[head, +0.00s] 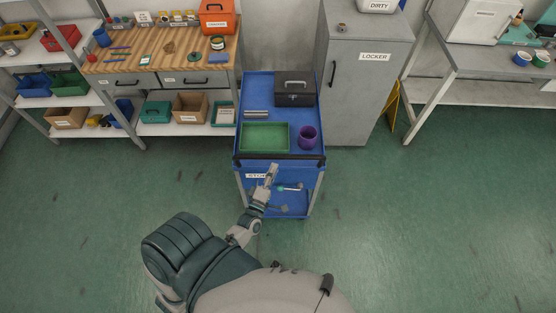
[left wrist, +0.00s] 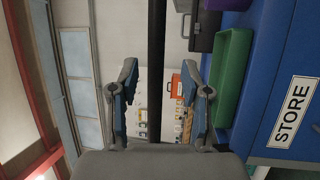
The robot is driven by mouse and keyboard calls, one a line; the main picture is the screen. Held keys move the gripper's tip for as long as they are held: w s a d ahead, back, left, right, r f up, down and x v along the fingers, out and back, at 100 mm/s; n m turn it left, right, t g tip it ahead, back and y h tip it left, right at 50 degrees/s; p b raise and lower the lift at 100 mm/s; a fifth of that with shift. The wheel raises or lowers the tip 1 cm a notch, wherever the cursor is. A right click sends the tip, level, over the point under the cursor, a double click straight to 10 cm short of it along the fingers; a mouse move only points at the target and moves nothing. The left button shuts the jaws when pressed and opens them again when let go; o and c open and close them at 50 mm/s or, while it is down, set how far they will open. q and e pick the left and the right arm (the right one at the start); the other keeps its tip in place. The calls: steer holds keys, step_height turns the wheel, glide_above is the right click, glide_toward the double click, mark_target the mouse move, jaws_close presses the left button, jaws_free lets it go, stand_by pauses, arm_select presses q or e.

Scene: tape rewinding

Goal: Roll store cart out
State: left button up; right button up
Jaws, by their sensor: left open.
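The blue store cart (head: 279,137) stands against the wall between the workbench and the locker. Its black handle bar (head: 300,157) runs along the near edge, above a STORE label (head: 257,176). The label also shows in the left wrist view (left wrist: 292,110). My left gripper (head: 272,167) is at the handle, left of its middle. In the left wrist view my left gripper (left wrist: 159,67) is open, and the bar (left wrist: 157,30) appears between its two fingers. I cannot tell whether they touch it. My right gripper is not in view.
On the cart are a green tray (head: 264,150), a purple cup (head: 307,137) and a black box (head: 295,90). A grey locker (head: 362,95) stands close at right and a wooden workbench (head: 150,65) at left. Green floor (head: 420,220) on the near side is clear.

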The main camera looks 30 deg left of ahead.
arm_select(q)
steer(key=v, duration=0.6)
steer(key=shift+f, duration=0.1)
steer(key=s+d+f+m+g+h+b, duration=0.1)
steer(key=s+d+f+m+g, duration=0.2)
steer(key=f, duration=0.8)
steer(key=s+d+f+m+g+h, duration=0.1)
steer(key=s+f+m+g+h, duration=0.3)
steer(key=f, duration=0.6)
steer(key=s+d+f+m+g+y+b, duration=0.15)
steer(key=f+m, duration=0.35)
steer(key=f, duration=0.6)
steer(key=s+f+m+g, duration=0.5)
steer(key=s+f, duration=0.3)
steer(key=s, duration=0.3)
steer(key=s+f+m+g+b, duration=0.1)
steer(key=s+f+m+g, duration=0.4)
steer(key=s+f, duration=0.3)
steer(key=s, duration=0.4)
steer(key=shift+s+d, duration=0.1)
